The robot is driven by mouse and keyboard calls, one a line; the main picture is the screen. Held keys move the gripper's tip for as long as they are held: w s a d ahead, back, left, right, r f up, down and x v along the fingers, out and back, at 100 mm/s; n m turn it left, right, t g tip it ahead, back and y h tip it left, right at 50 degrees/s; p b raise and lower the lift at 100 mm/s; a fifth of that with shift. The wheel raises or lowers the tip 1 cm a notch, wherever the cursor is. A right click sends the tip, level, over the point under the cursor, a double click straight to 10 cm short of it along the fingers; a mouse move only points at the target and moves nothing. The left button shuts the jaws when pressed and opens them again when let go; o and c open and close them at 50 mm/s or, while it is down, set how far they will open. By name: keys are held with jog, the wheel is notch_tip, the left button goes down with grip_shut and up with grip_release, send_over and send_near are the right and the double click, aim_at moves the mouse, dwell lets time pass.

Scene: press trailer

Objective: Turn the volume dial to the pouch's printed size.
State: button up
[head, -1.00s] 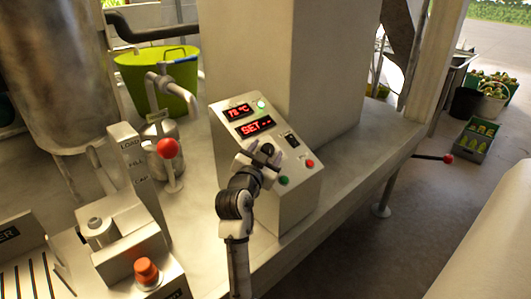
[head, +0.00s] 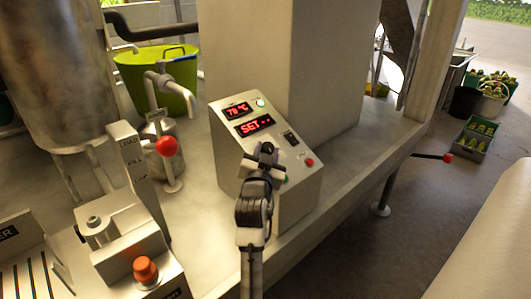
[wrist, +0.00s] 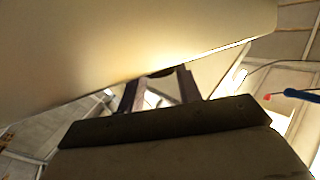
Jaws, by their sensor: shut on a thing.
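The control box (head: 290,190) has a sloped grey panel with two red displays. The upper display (head: 237,111) shows a temperature in °C; the lower one (head: 254,126) reads "SET" with two small marks. The dark dial (head: 267,147) is on the lower panel. My gripper (head: 265,158) is at the dial, shut on it. In the wrist view the two fingers (wrist: 160,88) reach to the pale panel (wrist: 140,40), with a dark bit of the dial (wrist: 160,72) between their tips. The dial's pointer and marks cannot be made out. No pouch is seen.
A black switch (head: 291,138) and a red button (head: 309,162) sit close right of the dial; a green button is mostly hidden by my gripper. A red-knobbed lever (head: 167,147) and tap (head: 172,85) stand left. The bench (head: 345,175) is bare to the right.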

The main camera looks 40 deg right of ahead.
jog(key=shift+s+d+f+n+t+y+b, duration=0.2)
jog(key=shift+n+t+y+b, duration=0.4)
jog(key=shift+n+t, duration=0.25)
jog(key=shift+s+d+f+n+t+y+b, duration=0.1)
jog(key=shift+f+n+t+y+b, duration=0.05)
jog(key=shift+n+t+y+b, duration=0.95)
jog(key=shift+n+t+b, duration=0.15)
jog(key=shift+n+t, duration=0.1)
jog(key=shift+r, duration=0.15)
jog(key=shift+n, duration=0.3)
jog(key=o, duration=1)
jog(key=b+v, duration=0.3)
jog(key=v, duration=1)
jog(key=shift+s+a, duration=0.1)
jog(key=shift+s, duration=0.3)
